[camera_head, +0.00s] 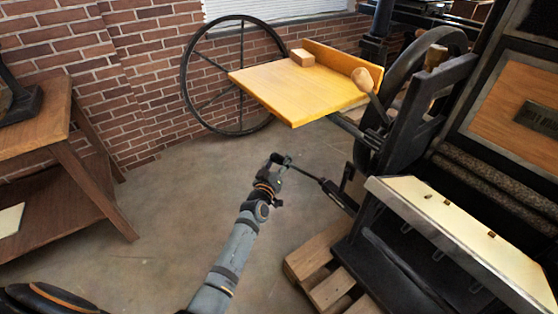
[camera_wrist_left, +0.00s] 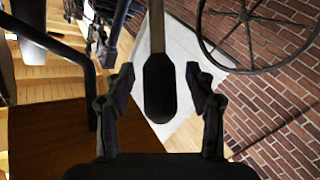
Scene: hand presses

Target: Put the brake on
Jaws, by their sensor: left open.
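A lever with a black grip (camera_head: 335,193) sticks out from the lower front of the press, beside the pallet. My left gripper (camera_head: 285,162) is at the free-end side of this lever, above the floor. In the left wrist view, the black rounded end of a lever (camera_wrist_left: 160,90) lies between the two open fingers of my left gripper (camera_wrist_left: 161,82), with a gap visible on each side. A thinner rod runs up from it. I cannot tell how deep the lever sits between the fingers. My right gripper is not in view.
The black press (camera_head: 400,115) fills the right side, with a yellow board (camera_head: 290,88) and a wooden-knobbed handle (camera_head: 363,78). A wooden pallet (camera_head: 312,262) lies under it. A spoked wheel (camera_head: 187,75) leans by the brick wall. A wooden table (camera_head: 55,125) stands left; floor between is clear.

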